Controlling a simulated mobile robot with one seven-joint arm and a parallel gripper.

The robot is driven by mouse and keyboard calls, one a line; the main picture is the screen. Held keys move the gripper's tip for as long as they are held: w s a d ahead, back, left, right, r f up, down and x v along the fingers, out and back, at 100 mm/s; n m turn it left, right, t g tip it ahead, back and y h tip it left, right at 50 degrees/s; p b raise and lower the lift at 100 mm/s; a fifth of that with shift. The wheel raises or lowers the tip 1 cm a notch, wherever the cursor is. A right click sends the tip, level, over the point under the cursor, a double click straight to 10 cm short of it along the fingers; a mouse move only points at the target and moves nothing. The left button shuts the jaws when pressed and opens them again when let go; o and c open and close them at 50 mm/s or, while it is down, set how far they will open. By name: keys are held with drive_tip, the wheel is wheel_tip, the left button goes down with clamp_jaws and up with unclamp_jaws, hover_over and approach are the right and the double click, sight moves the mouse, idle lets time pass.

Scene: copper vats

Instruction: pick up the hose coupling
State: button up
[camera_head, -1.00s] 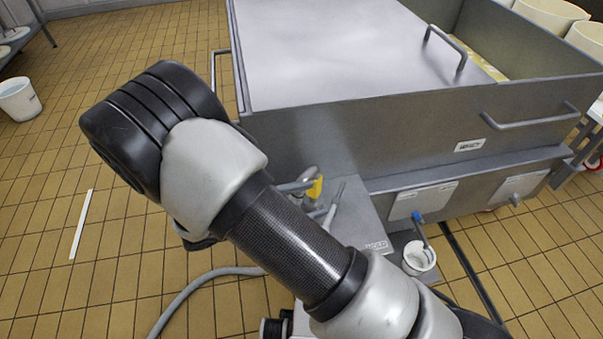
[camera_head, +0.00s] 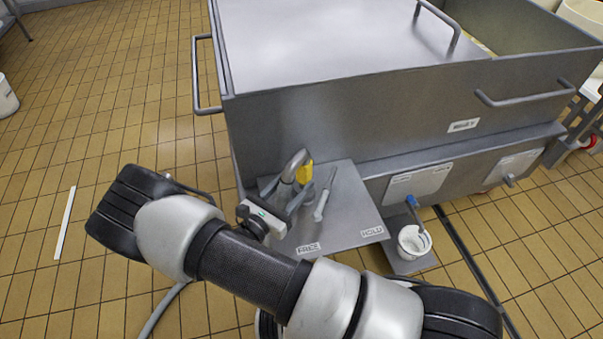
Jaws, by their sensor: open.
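A bent silver metal piece with a yellow part (camera_head: 298,168), which looks like the hose coupling, is on the grey metal shelf (camera_head: 348,205) at the vat's near side. My gripper (camera_head: 284,190) is just in front of it, open, with dark fingers pointing toward it and the shelf. From this angle I cannot tell whether the fingers touch the piece or stand on both sides of it. My gripper's white body with a green mark shows just beyond my forearm, and my arm hides part of the area before the shelf.
A slim pale grey tool (camera_head: 322,203) lies on the shelf, right of the silver piece. A white bucket (camera_head: 413,240) with a blue-handled brush stands further right. The large steel vat (camera_head: 370,120) rises behind. A grey hose (camera_head: 165,308) runs along the tiled floor.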

sight(309, 165)
drive_tip(key=b+x, duration=0.1)
drive_tip(key=x, duration=0.7)
drive_tip(key=shift+a, duration=0.1)
drive_tip(key=shift+r, duration=0.1)
drive_tip(key=c, duration=1.3)
drive_tip(key=shift+o, duration=0.2)
wheel_tip(309, 165, up, 10)
drive_tip(key=p, duration=0.2)
drive_tip(key=shift+p, duration=0.3)
drive_tip(key=shift+r, duration=0.1)
wheel_tip(309, 165, up, 6)
drive_tip(key=p, duration=0.5)
drive_tip(key=shift+r, duration=0.2)
